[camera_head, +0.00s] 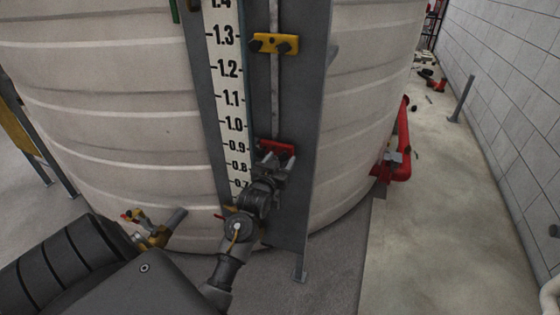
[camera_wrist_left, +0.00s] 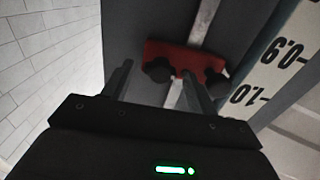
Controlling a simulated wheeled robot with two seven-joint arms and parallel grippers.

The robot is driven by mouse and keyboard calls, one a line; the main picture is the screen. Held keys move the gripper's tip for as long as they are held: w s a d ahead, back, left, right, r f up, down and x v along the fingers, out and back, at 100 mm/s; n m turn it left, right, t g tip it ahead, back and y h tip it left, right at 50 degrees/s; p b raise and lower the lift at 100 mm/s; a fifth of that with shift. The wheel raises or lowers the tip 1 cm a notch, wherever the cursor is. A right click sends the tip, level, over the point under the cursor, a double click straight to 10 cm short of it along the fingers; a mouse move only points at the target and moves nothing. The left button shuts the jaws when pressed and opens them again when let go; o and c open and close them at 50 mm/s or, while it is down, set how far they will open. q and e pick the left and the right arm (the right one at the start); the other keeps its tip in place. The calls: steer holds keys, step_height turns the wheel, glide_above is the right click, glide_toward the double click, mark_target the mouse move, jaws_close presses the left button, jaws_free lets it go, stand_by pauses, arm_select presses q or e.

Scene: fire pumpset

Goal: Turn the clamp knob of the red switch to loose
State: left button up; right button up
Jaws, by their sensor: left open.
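The red switch (camera_head: 277,146) is a small red block on the grey vertical panel beside the level scale, near the 0.9 mark. In the left wrist view the red switch (camera_wrist_left: 188,54) shows two dark clamp knobs, a left one (camera_wrist_left: 158,71) and a right one (camera_wrist_left: 217,84). My left gripper (camera_head: 275,160) is just below and in front of the switch, partly hiding it. In the left wrist view my left gripper (camera_wrist_left: 157,69) is open, with the left knob seen between its fingertips; contact cannot be told. My right gripper is not in view.
A yellow switch (camera_head: 274,43) sits higher on the same rail. The white level scale (camera_head: 229,98) runs left of it, on the big ribbed tank (camera_head: 110,90). A red pipe (camera_head: 403,140) stands right of the tank. The floor (camera_head: 440,230) at right is mostly clear.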

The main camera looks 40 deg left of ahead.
arm_select(q)
steer(key=c, duration=1)
steer(key=n+p, duration=0.2)
steer(key=n, duration=0.1)
steer(key=shift+r, duration=0.2)
steer(key=n+p, duration=0.3)
steer(key=n, duration=0.2)
steer(key=shift+a+p, duration=0.1)
steer(key=shift+p, duration=0.25)
steer(key=n+p, duration=0.2)
steer(key=n, duration=0.3)
steer(key=shift+f+n+p, duration=0.15)
steer(key=shift+n+p, duration=0.25)
steer(key=shift+f+n+p, duration=0.15)
steer(key=shift+n+p, duration=0.75)
steer(key=shift+n, duration=1.2)
